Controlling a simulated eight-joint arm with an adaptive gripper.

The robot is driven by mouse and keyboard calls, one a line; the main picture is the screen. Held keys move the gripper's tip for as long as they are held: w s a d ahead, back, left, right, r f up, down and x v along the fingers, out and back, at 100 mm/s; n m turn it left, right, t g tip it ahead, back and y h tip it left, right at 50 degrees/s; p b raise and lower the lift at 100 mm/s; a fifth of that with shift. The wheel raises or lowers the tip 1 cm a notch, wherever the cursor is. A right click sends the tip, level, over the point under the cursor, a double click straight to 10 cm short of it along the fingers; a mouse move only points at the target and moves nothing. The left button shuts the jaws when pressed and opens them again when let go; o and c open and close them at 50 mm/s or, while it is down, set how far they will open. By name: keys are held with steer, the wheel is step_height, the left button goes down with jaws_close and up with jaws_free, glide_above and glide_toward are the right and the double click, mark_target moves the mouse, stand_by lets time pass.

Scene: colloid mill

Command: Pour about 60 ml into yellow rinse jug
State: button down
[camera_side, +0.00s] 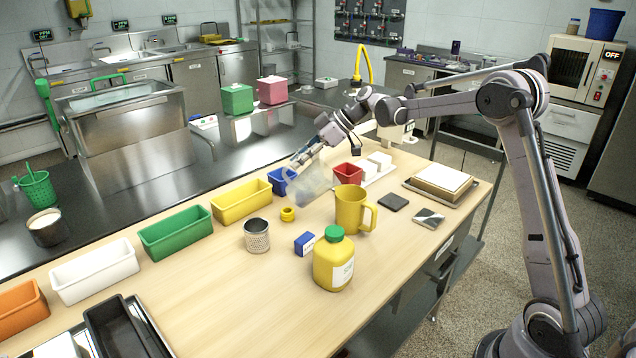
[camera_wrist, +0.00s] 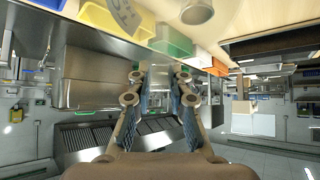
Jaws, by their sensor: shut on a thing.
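In the side view my gripper (camera_side: 306,157) is shut on a clear, pale vessel (camera_side: 314,186) and holds it tilted above the table. The vessel is see-through and blurred, and I cannot tell its liquid level. The yellow rinse jug (camera_side: 350,208) stands upright on the wooden table just right of and in front of the vessel, its handle to the right. The vessel's lower right end is close to the jug's rim; I see no clear stream between them. The jug's contents are hidden. In the wrist view my gripper's fingers (camera_wrist: 160,78) point toward the row of bins.
A yellow bottle with a green cap (camera_side: 334,262), a blue box (camera_side: 304,243), a perforated metal cup (camera_side: 257,236) and a yellow ring (camera_side: 288,214) stand near the jug. A yellow bin (camera_side: 241,203) and a green bin (camera_side: 176,234) line the back. A red bin (camera_side: 347,174) sits behind the jug.

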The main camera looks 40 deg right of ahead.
steer(key=w+a+f+g+h+b, duration=0.1)
steer(key=w+a+f+g+h, duration=0.5)
steer(key=f, duration=0.2)
steer(key=shift+w+a+f, duration=0.2)
steer(key=shift+a+f, duration=0.2)
stand_by(0.5)
steer(key=shift+a+f+h, duration=0.15)
steer(key=shift+h, duration=0.25)
